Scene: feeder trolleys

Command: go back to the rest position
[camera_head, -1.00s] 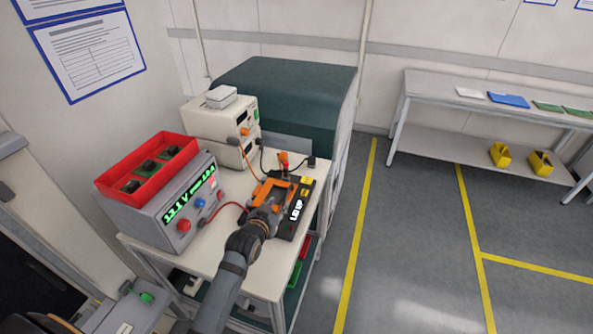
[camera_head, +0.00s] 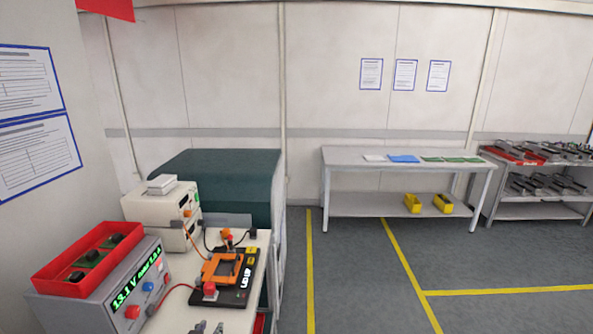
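A black test fixture (camera_head: 243,290) with an orange frame (camera_head: 222,268) and white lettering "LID UP" lies on the white bench at lower left. A red knob (camera_head: 209,290) shows at its near side. Only the fingertips of my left gripper (camera_head: 208,328) show, at the bottom edge in front of the fixture. They stand apart with nothing visible between them. The rest of that arm is out of the picture. My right gripper is not in view.
A grey power unit (camera_head: 110,305) with a green display stands left of the fixture, with a red tray (camera_head: 62,262) on top. A beige instrument (camera_head: 160,210) stands behind. A long table (camera_head: 345,158) and a loaded trolley (camera_head: 530,212) stand at right. The middle floor is clear.

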